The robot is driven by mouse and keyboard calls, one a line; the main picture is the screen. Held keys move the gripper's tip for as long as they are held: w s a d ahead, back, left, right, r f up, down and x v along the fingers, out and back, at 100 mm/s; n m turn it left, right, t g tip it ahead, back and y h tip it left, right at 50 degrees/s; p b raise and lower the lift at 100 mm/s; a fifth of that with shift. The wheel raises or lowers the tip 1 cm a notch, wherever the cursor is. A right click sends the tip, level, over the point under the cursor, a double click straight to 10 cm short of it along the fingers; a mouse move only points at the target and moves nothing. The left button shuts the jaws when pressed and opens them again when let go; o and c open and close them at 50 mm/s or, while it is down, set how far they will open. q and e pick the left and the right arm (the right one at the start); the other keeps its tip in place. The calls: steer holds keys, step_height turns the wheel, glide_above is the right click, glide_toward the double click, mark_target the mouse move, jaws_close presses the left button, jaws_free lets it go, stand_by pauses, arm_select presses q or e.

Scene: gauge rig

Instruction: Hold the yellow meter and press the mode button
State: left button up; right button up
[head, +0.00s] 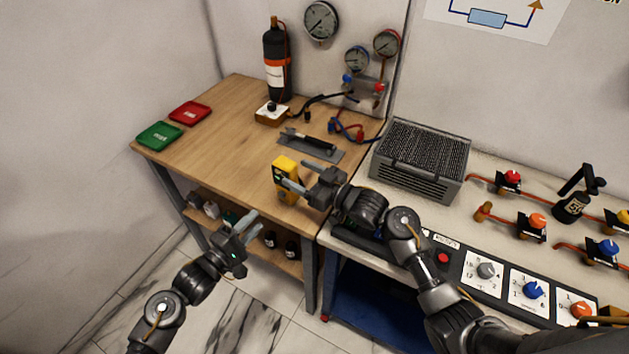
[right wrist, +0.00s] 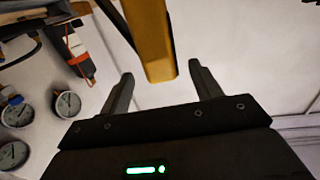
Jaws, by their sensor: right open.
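The yellow meter (head: 285,181) stands upright near the front edge of the wooden bench; part of it is behind my right gripper's fingers. Its dark face is partly seen on the left; I cannot make out the mode button. My right gripper (head: 294,174) is open at the meter. In the right wrist view the yellow meter (right wrist: 155,45) shows between the spread fingertips (right wrist: 161,70), with a visible gap on each side. My left gripper (head: 254,224) is open and empty, in front of the bench and below the meter.
A dark tool on a grey mat (head: 325,153) lies behind the meter. A grey vented box (head: 420,160) stands to the right. Green (head: 159,135) and red (head: 190,112) trays lie at the left. A black cylinder (head: 277,65) stands at the back. The bench's left middle is clear.

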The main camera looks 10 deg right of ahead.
mark_target(285, 167)
steer(key=shift+x, duration=2.75)
steer(key=shift+c, duration=0.2)
steer(key=c, duration=1.2)
arm_select(q)
jaws_close()
arm_select(e)
steer(key=shift+o, duration=0.2)
